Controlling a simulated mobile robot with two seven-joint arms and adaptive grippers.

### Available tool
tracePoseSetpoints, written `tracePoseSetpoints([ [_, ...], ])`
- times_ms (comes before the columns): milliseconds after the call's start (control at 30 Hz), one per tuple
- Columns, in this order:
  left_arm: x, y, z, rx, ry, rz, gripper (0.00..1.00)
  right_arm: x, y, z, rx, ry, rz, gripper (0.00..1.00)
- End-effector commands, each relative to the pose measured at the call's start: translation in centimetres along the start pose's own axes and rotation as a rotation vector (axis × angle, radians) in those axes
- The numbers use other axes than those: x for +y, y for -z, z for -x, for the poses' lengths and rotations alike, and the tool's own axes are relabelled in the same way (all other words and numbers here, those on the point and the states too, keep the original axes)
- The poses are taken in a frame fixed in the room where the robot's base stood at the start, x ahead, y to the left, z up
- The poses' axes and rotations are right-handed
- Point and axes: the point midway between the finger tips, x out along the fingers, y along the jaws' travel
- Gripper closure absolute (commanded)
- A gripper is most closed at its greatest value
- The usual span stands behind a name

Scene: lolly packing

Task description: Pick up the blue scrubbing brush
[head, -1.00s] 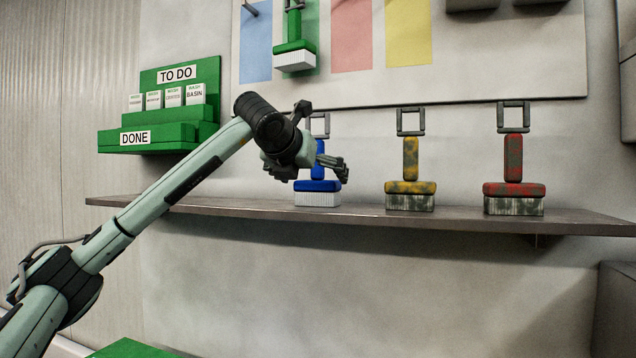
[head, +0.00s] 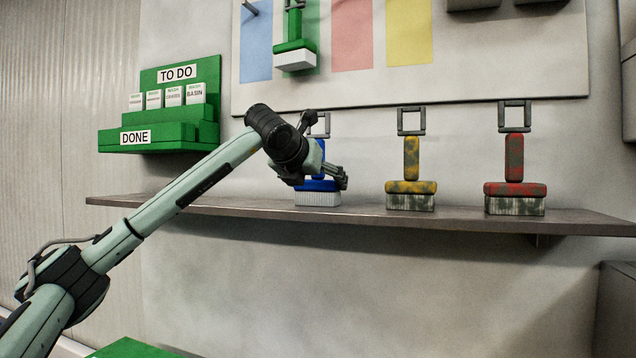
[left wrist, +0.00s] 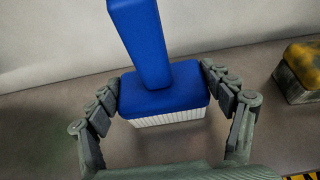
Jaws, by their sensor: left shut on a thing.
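The blue scrubbing brush (head: 318,192) stands upright on the shelf, with white bristles down and a grey loop on top. My left gripper (head: 325,178) is in front of it and hides part of its handle. In the left wrist view the brush's blue block (left wrist: 165,97) sits between the two fingers of my left gripper (left wrist: 164,98). The fingers are shut on the left and right sides of the block, below the handle. My right gripper is not in view.
The shelf (head: 260,208) also carries a dirty yellow brush (head: 411,188) and a dirty red brush (head: 515,190) to the right. A green brush (head: 295,52) hangs on the board above. A green TO DO/DONE stand (head: 160,135) is on the left wall.

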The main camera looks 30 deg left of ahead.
Motion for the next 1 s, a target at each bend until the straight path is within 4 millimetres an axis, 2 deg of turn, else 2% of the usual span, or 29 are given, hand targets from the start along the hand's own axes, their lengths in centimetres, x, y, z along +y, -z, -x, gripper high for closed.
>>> tracePoseSetpoints([
  [233,0.0,-0.8,0.3,-0.002,0.001,0.001,0.59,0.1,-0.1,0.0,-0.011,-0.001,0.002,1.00],
  [433,-0.1,-4.3,1.8,-0.003,0.003,0.003,0.59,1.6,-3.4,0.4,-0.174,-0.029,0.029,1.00],
  [733,5.6,-6.1,7.0,-0.003,-0.002,0.004,0.59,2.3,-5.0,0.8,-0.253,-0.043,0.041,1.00],
  [1000,8.7,-7.4,10.1,-0.002,0.000,0.002,0.59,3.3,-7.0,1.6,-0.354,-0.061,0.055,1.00],
])
